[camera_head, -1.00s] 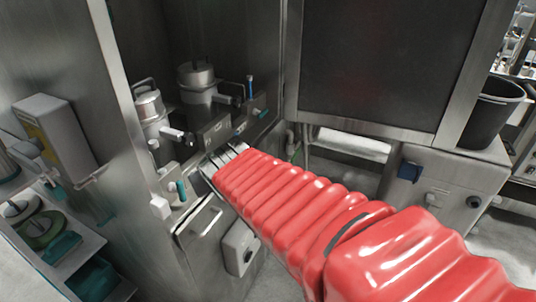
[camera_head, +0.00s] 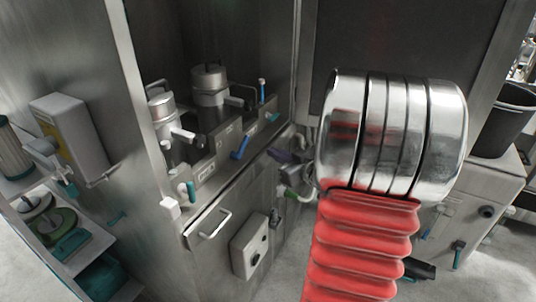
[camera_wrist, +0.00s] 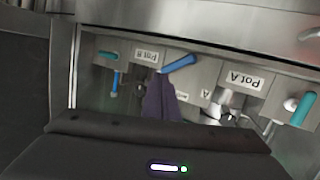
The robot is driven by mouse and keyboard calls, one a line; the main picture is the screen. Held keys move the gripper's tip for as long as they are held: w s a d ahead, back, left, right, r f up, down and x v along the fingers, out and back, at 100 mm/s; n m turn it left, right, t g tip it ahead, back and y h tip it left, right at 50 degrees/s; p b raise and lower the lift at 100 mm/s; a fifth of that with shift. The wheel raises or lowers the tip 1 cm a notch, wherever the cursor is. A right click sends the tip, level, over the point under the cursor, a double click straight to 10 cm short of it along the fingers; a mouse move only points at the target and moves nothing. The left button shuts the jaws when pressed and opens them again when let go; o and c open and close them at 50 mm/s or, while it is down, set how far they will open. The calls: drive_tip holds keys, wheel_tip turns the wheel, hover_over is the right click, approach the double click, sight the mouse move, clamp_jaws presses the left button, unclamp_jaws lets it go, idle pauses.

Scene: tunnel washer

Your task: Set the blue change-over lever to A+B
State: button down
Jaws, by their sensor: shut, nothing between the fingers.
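The blue change-over lever (camera_head: 240,147) sits on the front of the steel panel below the two pots. In the wrist view the lever (camera_wrist: 178,65) lies slanted, between the "Pot.B" label (camera_wrist: 145,55) and the "Pot A" label (camera_wrist: 243,80). A plate with an "A" (camera_wrist: 207,94) is partly visible below it; the rest of its text is hidden or unreadable. My gripper (camera_wrist: 159,98) is shut and empty, its dark fingers close to the lever's left end; I cannot tell whether they touch.
Two lidded steel pots (camera_head: 209,84) stand behind the panel. Teal handles (camera_head: 191,192) flank the lever, and a thin blue handle (camera_head: 262,90) stands at the far right. A drawer-like front with a bar handle (camera_head: 215,224) and a grey switch box (camera_head: 250,245) lie below.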

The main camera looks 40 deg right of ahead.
drive_tip(key=shift+s+d+f+t+y, duration=0.1)
drive_tip(key=shift+s+f+t+y, duration=0.1)
drive_tip(key=shift+s+f+y, duration=0.25)
drive_tip(key=shift+s+d+f+t+y, duration=0.1)
drive_tip(key=shift+s+f+t+y, duration=0.1)
drive_tip(key=shift+s+y, duration=0.3)
